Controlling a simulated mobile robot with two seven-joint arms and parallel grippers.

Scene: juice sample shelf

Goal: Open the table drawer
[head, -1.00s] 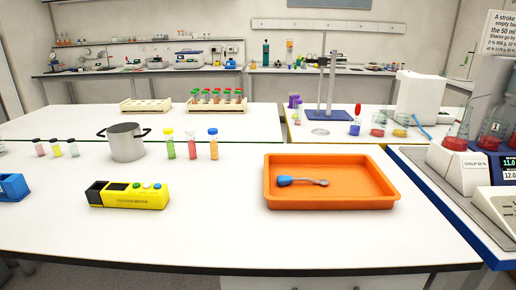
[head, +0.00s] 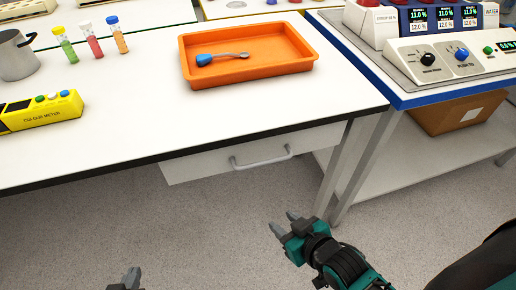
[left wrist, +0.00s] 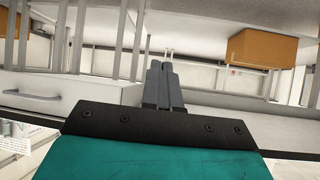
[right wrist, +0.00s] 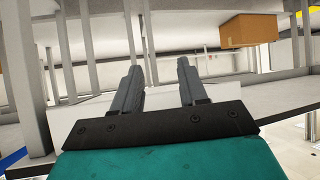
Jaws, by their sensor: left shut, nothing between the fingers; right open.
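The white table drawer (head: 215,165) sits under the front edge of the table and looks closed. Its grey bar handle (head: 262,162) runs across the front. The drawer (left wrist: 70,88) and its handle (left wrist: 32,97) also show at the left of the left wrist view. My right gripper (head: 284,223) is open and empty, below and in front of the handle, apart from it. Its spread fingers show in the right wrist view (right wrist: 158,80). My left gripper (head: 132,277) is only partly in the head view, at the bottom edge. Its fingers are shut and empty in the left wrist view (left wrist: 162,85).
An orange tray (head: 300,62) holding a blue-handled tool (head: 222,58) stands on the white tabletop (head: 150,110). A yellow colour meter (head: 45,112) is at the left. Table legs (head: 345,165) stand right of the drawer. The floor before it is clear.

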